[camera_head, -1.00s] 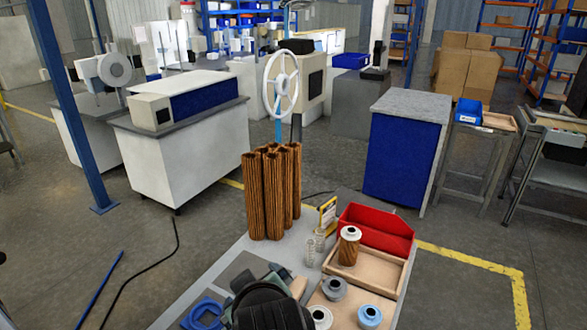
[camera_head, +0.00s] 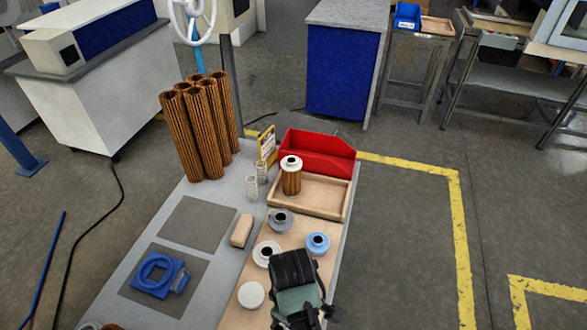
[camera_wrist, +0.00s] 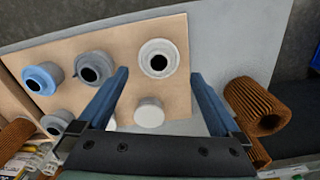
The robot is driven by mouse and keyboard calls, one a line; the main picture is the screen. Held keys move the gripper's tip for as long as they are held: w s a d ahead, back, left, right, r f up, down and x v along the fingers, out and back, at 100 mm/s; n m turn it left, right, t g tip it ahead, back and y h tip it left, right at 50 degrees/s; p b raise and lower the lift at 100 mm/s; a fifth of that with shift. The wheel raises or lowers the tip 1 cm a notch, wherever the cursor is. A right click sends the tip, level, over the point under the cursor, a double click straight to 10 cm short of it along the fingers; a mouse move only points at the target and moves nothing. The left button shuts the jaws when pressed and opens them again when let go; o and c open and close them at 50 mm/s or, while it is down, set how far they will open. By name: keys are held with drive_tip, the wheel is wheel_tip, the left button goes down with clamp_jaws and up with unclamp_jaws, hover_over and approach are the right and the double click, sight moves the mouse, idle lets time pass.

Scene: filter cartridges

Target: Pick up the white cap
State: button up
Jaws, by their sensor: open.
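A white cap with a raised neck and dark hole (camera_head: 267,253) lies on the wooden board (camera_head: 240,315). In the wrist view this cap (camera_wrist: 159,58) is just ahead of the fingertips, near the middle. A plain white disc (camera_head: 251,295) lies on the same board and shows between the fingers in the wrist view (camera_wrist: 149,112). My gripper (camera_wrist: 158,78) is open and holds nothing. In the head view my gripper (camera_head: 294,285) hangs over the right part of the board, its fingertips hidden. Its height above the board is unclear.
A grey cap (camera_head: 280,221) and a blue cap (camera_head: 317,244) lie near the white one. A white-topped brown cartridge (camera_head: 291,177) stands in a wooden tray (camera_head: 330,207) before a red bin (camera_head: 318,152). A tan block (camera_head: 242,230) and blue fixture (camera_head: 158,275) are left.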

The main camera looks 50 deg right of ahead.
wheel_tip(320, 180, down, 5)
drive_tip(key=shift+s+d, duration=0.1)
drive_tip(key=c, duration=1.2)
